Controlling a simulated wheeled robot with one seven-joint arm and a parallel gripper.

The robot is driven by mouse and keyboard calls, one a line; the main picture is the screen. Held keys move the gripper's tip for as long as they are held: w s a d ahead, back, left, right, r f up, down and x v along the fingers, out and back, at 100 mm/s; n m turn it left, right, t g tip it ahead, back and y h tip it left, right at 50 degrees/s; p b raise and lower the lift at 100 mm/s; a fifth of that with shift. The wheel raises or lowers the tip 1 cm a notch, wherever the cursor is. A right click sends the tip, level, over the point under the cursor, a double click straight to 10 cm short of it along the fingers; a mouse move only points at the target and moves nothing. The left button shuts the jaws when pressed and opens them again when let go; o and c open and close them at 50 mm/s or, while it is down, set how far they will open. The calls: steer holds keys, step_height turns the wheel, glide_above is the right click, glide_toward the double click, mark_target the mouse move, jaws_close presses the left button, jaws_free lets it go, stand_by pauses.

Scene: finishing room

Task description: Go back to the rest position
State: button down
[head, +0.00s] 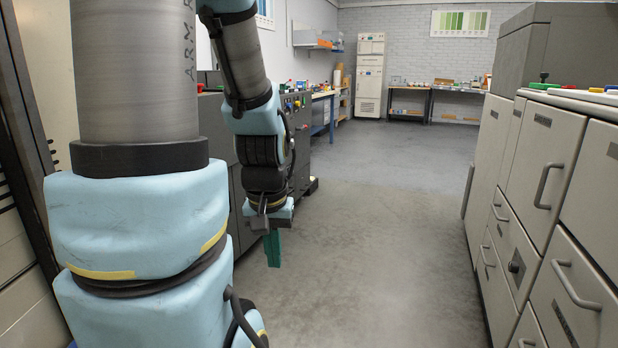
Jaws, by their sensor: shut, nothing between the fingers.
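My gripper (272,248) shows in the head view, left of the middle, at the end of my arm. It has green fingers that point down and sit together, shut with nothing held. It hangs over the open floor, apart from the machines. My arm comes in from the upper left and bends down at the wrist. Its large near links hide much of the left side.
Grey cabinets (544,185) with drawers and handles line the right side. A dark machine with coloured buttons (293,104) stands behind my wrist on the left. The grey floor (370,220) between them is clear. At the back are a tall white cabinet (370,78) and workbenches (455,92).

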step_height(320, 180, up, 15)
steer(key=p, duration=1.3)
steer(key=shift+r, duration=0.2)
stand_by(0.6)
